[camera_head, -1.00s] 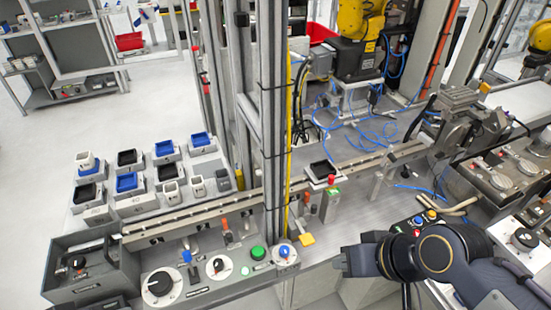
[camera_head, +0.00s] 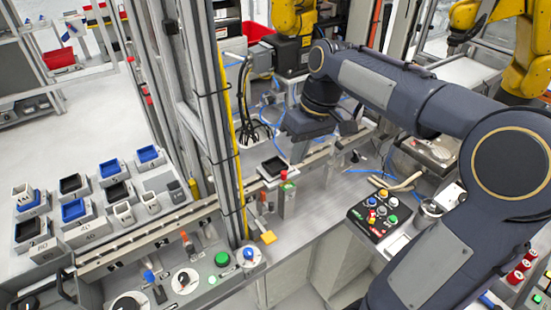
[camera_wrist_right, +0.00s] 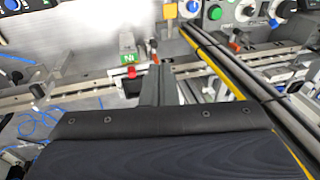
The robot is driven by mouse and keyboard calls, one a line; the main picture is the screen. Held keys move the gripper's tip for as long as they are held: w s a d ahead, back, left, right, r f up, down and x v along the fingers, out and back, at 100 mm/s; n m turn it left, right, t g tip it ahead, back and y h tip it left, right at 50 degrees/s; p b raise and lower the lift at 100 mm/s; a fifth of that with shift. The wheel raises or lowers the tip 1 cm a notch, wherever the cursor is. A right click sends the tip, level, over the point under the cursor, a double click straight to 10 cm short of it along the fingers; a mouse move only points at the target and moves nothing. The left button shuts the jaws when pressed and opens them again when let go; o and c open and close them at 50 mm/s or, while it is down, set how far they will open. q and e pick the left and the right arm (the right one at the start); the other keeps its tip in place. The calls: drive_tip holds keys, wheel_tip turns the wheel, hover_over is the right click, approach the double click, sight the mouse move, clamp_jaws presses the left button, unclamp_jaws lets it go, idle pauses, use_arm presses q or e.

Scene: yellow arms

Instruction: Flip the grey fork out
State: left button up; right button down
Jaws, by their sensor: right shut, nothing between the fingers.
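My right arm reaches across the head view from the right, over the back conveyor rail. Its gripper (camera_head: 299,152) points down beside the rail, to the right of a black tray. In the right wrist view, the narrow fingers (camera_wrist_right: 155,77) lie together with nothing between them. They appear close to a red button (camera_wrist_right: 130,72) on a small post with a green label; I cannot tell the exact gap. I cannot pick out the grey fork for sure; the arm and gripper cover part of the rail. My left gripper is not in view.
The black tray (camera_head: 273,167) sits on the rail near the red button (camera_head: 284,174). A tall metal post with a yellow cable (camera_head: 236,170) stands left of the gripper. A button box (camera_head: 378,213) lies on the grey bench.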

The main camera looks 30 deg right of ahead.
drive_tip(key=w+d+n+g+h, duration=0.1)
drive_tip(key=w+d+g, duration=0.1)
drive_tip(key=w, duration=0.6)
drive_tip(key=n+g+h, duration=0.2)
drive_tip(key=g+h, duration=0.1)
approach(279, 170)
wheel_tip(279, 170, up, 3)
drive_tip(key=shift+w+a, duration=0.2)
drive_tip(key=shift+w, duration=0.5)
drive_tip(key=shift+f, duration=0.1)
drive_tip(key=x, duration=1)
drive_tip(key=shift+s, duration=0.2)
